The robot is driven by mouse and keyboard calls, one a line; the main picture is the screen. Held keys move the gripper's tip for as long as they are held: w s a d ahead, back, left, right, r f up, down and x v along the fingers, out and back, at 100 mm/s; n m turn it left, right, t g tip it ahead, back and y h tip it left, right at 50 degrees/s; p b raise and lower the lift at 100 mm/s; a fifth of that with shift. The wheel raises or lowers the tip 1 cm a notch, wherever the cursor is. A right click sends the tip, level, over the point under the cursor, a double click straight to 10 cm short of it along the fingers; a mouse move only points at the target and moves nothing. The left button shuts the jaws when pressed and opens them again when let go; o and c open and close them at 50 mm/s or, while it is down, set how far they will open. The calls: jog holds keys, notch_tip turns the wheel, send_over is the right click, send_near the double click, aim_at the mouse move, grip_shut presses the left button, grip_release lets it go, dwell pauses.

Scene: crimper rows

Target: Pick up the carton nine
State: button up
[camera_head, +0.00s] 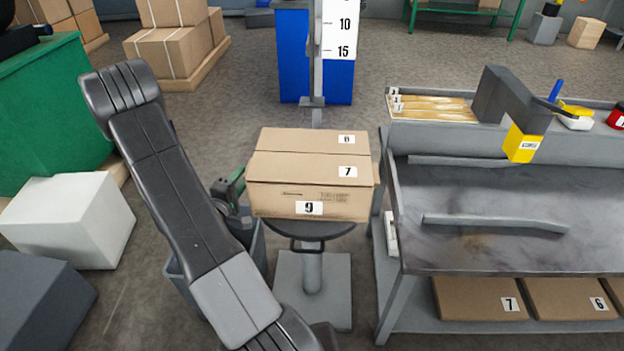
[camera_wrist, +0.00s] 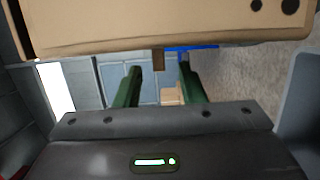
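The carton nine (camera_head: 275,202) sits on a round dark stool seat, with its white "9" label on the face toward me. White labels "7" and one that looks like "8" show on the upper surface behind it; I cannot tell whether these are separate cartons. My gripper (camera_head: 233,183) is at the left side of the carton, partly hidden by my arm. In the wrist view my gripper's two green fingers (camera_wrist: 161,78) are spread apart. A brown carton (camera_wrist: 160,28) fills the top of that view. I see nothing clamped between the fingers.
A grey workbench (camera_head: 490,190) stands close on the right, with more cartons (camera_head: 478,298) on its lower shelf. A white block (camera_head: 70,222) and a green bin (camera_head: 50,110) stand at left. Open floor lies between.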

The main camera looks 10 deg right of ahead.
jog(key=x, duration=0.4)
jog(key=shift+w+d, duration=0.15)
jog(key=shift+d, duration=0.2)
grip_shut()
